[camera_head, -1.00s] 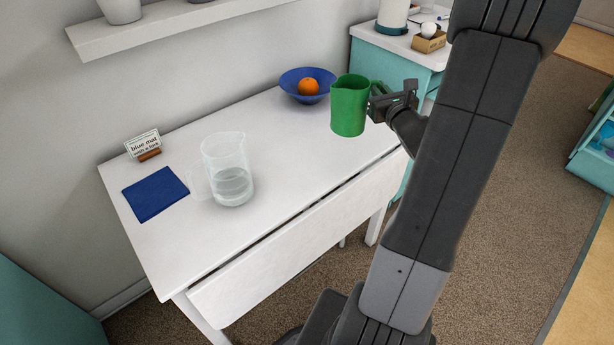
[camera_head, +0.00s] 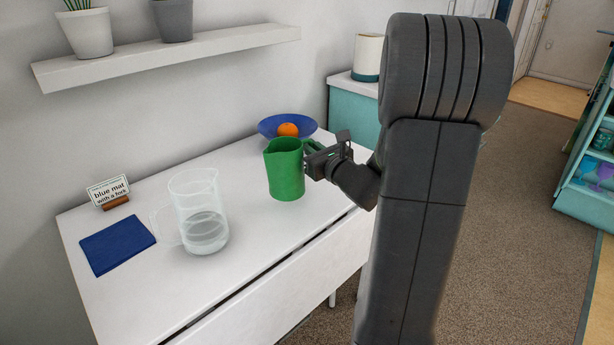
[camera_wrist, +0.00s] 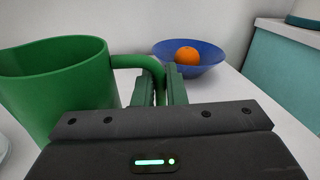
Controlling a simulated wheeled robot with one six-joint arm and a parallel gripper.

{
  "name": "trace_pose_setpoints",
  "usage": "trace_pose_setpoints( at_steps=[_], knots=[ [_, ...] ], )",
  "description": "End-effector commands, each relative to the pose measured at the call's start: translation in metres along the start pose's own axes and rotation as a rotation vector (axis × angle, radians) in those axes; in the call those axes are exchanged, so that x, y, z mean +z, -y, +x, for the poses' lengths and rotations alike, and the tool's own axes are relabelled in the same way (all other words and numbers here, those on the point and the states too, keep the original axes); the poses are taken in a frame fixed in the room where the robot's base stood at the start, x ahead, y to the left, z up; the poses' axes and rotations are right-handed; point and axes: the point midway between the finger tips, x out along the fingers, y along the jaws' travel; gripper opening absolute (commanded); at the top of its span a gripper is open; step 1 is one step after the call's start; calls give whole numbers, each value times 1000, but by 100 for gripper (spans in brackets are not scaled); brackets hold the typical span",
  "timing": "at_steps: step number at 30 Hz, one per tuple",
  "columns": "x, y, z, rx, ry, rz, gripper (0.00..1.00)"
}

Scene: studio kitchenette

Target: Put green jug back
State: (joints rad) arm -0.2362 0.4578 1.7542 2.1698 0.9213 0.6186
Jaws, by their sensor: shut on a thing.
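The green jug (camera_head: 285,172) is upright over the right part of the white table, in front of the blue bowl. My gripper (camera_head: 309,163) is shut on its handle from the right. In the wrist view the green jug (camera_wrist: 62,82) fills the left side, with its handle between my gripper's fingers (camera_wrist: 160,85). I cannot tell whether the jug's base touches the table. A clear jug (camera_head: 203,215) with some water in it stands on the table to the left of the green jug.
A blue bowl (camera_head: 268,128) with an orange (camera_head: 288,130) stands behind the green jug. A blue mat (camera_head: 117,246) and a sign reading "blue mat with a fork" (camera_head: 108,191) are at the left. A wall shelf (camera_head: 170,57) holds pots. The table's front middle is clear.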

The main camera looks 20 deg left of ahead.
Motion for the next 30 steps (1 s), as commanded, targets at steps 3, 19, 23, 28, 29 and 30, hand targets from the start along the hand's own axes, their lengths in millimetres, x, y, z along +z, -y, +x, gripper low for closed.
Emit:
trace_pose_setpoints(
  at_steps=[3, 19, 23, 28, 29, 30],
  knots=[
    [-10, -1, 0, -1, 1, 2, 0],
    [-47, -4, 0, -1, 2, 0, 0],
    [-49, -5, 0, -1, 2, 0, 0],
    [-50, -5, 0, -1, 1, 0, 33],
    [-50, -5, 0, -1, 1, 0, 33],
    [-50, -5, 0, -1, 1, 0, 33]
  ],
)
